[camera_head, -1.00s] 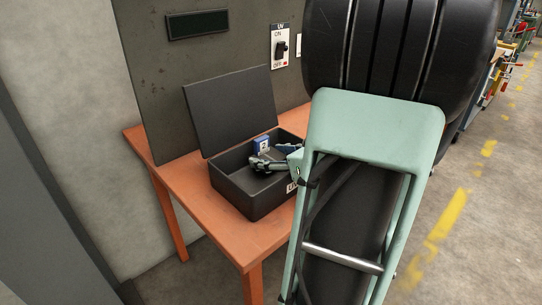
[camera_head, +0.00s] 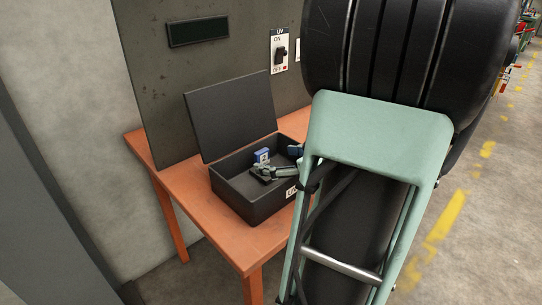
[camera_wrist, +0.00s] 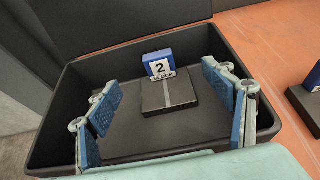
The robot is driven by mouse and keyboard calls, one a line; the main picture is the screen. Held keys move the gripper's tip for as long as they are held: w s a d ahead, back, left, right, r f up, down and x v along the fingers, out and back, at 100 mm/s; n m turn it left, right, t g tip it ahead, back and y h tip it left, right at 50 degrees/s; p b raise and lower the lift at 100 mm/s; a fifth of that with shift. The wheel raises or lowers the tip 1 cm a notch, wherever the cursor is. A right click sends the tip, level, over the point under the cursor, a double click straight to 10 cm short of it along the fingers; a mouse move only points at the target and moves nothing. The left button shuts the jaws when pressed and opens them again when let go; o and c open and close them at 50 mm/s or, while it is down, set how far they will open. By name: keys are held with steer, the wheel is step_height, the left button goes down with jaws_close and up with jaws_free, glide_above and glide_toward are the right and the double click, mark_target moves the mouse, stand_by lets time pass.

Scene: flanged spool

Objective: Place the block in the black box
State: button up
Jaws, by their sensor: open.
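The black box (camera_head: 238,200) stands open on the orange table, and it fills much of the wrist view (camera_wrist: 60,120). Inside it is the block (camera_wrist: 170,97), a dark flat base with a grey stripe and an upright blue tag reading "2 BLOCK" at its far edge. The tag of the block also shows in the head view (camera_head: 262,156). The block appears to rest on the box floor. My gripper (camera_wrist: 163,90) is open, its blue-padded fingers on either side of the block with a gap on both sides. In the head view my gripper (camera_head: 272,173) is inside the box, partly hidden by my arm.
The box's lid (camera_head: 232,112) stands raised at the back. A dark panel with a UV switch (camera_head: 280,48) rises behind the table (camera_head: 250,243). A similar dark item with a blue tag (camera_wrist: 312,78) is at the right edge of the wrist view, outside the box.

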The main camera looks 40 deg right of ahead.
steer(key=p+v, duration=0.2)
steer(key=v, duration=0.7)
steer(key=shift+w, duration=0.15)
